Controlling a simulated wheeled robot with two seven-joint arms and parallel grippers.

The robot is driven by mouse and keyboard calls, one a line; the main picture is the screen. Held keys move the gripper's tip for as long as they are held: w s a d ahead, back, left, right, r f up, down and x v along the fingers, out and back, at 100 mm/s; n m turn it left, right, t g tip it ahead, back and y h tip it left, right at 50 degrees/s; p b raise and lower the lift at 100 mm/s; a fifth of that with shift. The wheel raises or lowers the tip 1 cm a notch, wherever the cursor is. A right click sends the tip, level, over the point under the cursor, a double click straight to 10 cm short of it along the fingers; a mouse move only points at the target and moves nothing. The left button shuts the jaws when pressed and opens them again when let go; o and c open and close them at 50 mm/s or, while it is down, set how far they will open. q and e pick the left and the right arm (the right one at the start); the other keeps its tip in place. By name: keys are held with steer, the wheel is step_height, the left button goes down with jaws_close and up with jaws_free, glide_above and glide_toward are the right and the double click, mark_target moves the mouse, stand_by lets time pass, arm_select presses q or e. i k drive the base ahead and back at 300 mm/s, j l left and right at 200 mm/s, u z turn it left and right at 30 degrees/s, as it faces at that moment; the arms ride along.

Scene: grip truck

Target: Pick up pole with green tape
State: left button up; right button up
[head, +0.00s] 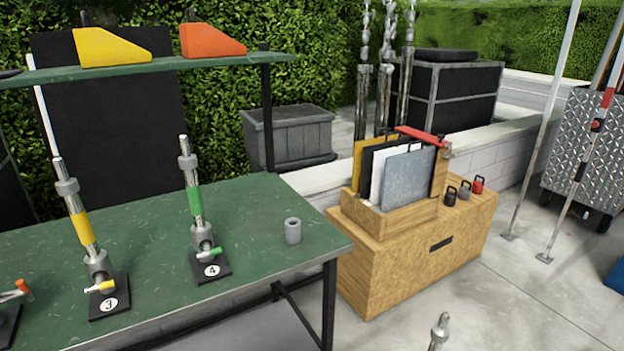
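The pole with green tape (194,196) stands upright on the green table. It is a short grey metal pole with a band of green tape around its middle. Its lower end sits in a grey socket on a black base plate (211,270) marked 4, which has a green-tipped handle. A pole with yellow tape (80,221) stands to its left, leaning slightly in the picture, on a black plate marked 3. Neither of my grippers shows in the head view.
The green table (270,207) holds a loose grey cylinder (293,230) right of the green-taped pole. A shelf (160,62) with yellow and orange wedges spans above the table's back. A wooden cabinet (385,275) stands at right. A metal pole top (439,330) rises at the bottom edge.

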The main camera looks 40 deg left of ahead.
mark_target(201, 230)
steer(key=u, duration=1.85)
